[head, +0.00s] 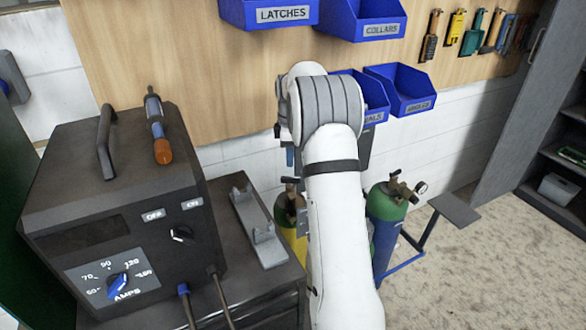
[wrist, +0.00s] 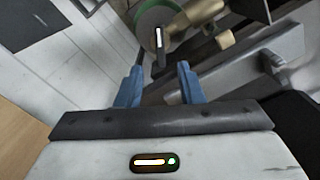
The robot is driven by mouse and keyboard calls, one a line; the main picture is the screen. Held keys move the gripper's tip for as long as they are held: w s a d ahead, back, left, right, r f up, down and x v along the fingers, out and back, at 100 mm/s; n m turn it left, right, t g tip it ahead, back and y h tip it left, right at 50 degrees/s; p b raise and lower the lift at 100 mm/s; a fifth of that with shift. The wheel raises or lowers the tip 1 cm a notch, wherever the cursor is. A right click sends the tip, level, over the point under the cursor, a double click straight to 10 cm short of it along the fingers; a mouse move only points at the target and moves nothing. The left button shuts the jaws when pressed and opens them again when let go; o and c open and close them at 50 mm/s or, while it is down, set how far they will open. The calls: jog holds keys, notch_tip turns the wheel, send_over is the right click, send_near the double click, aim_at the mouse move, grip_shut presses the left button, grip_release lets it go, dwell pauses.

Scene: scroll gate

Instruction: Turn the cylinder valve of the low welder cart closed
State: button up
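A gas cylinder (head: 283,216) with a green shoulder and yellow body stands behind the welder cart, partly hidden by my arm. Its valve (head: 291,188) shows as a small dark fitting. In the wrist view a green cylinder top (wrist: 153,22) shows at the upper edge, with a brass valve body (wrist: 200,12) and a dark handle (wrist: 160,52) bearing a white stripe. The handle lies beyond the fingertips, roughly in line with the gap; contact is not visible. In the head view my arm mostly hides the gripper.
The welder box (head: 110,215) stands on the cart top (head: 235,290), beside a grey bracket (head: 258,228), which is close to my gripper in the wrist view (wrist: 265,75). Another blue cylinder with a green top (head: 388,210) stands right of my arm. Blue bins (head: 400,88) hang above.

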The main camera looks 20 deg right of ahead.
aim_at(291, 177)
notch_tip(291, 177, down, 8)
jog(key=shift+r+p, duration=0.2)
jog(key=shift+p, duration=0.55)
jog(key=shift+c, duration=0.3)
grip_shut()
jog(key=shift+d+r, duration=0.1)
jog(key=shift+d, duration=0.05)
